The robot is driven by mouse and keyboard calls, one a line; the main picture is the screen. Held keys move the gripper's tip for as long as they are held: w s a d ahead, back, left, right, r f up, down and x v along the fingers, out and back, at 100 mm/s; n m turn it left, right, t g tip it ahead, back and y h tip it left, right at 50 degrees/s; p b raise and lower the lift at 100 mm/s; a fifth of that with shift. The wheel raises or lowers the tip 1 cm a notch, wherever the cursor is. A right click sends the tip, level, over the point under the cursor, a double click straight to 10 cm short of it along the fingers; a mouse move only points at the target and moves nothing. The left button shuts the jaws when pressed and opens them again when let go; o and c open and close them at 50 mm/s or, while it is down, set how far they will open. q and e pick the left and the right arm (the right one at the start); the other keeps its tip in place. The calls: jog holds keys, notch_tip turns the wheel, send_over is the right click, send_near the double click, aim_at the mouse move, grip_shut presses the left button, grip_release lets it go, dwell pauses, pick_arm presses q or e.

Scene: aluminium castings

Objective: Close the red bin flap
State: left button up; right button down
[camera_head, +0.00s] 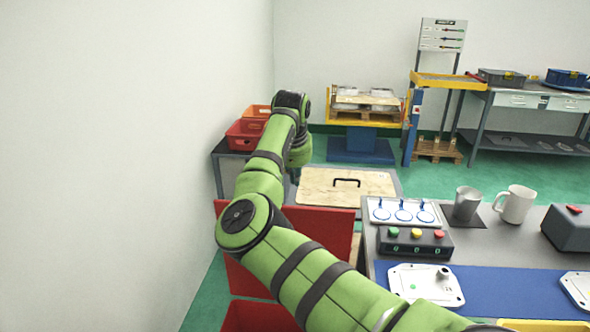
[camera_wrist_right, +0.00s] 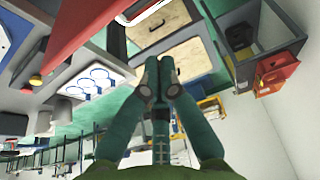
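The red flap (camera_head: 335,222) stands raised and tilted behind the red bin (camera_head: 250,318), which shows only in part at the bottom edge of the head view. My right arm crosses in front of the flap and hides its middle. In the right wrist view a red panel, likely the flap (camera_wrist_right: 82,25), lies at the upper left, apart from the fingers. My right gripper (camera_wrist_right: 158,62) has its fingertips together with nothing seen between them. My left gripper is not in view.
A bench on the right holds a button box (camera_head: 414,242), a board with blue rings (camera_head: 403,212), a metal cup (camera_head: 466,203), a white mug (camera_head: 514,204) and a casting (camera_head: 425,285). Red crates (camera_head: 243,137) stand beyond my wrist. A wall (camera_head: 120,150) bounds the left.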

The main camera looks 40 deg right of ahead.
notch_tip(320, 180, down, 5)
jog(key=shift+f+p, duration=0.2)
jog(key=shift+p, duration=0.75)
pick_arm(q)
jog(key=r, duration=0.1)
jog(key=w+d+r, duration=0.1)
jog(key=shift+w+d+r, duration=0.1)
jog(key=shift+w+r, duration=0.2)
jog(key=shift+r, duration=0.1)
pick_arm(e)
jog(key=shift+s+a, duration=0.6)
jog(key=shift+a, duration=0.1)
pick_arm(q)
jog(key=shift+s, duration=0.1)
pick_arm(e)
jog(key=shift+f, duration=0.15)
